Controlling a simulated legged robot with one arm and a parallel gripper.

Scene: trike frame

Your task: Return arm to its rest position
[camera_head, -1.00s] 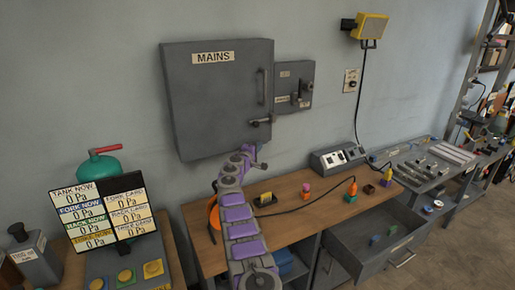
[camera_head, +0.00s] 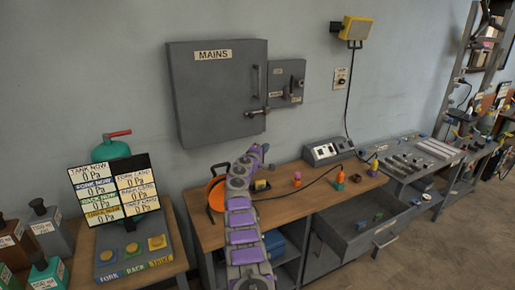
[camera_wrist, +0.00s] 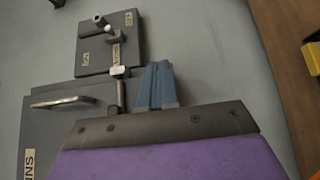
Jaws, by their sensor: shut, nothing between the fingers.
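My purple and grey arm reaches up from the bottom middle of the head view, over the wooden bench. My gripper (camera_head: 262,149) is at its far end, small in that view, below the grey MAINS cabinet (camera_head: 212,105). In the wrist view my gripper (camera_wrist: 156,85) shows its blue fingers together, with nothing between them. Behind them are the MAINS cabinet (camera_wrist: 50,120) with its handle and the smaller grey switch box (camera_wrist: 108,45). I cannot tell the exact gap between fingers and cabinet.
The wooden bench (camera_head: 300,205) holds small coloured parts and a grey control box (camera_head: 328,151). An open drawer (camera_head: 350,238) juts out at right. A pressure display board (camera_head: 115,190) stands at left. Floor (camera_head: 455,245) is clear at right.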

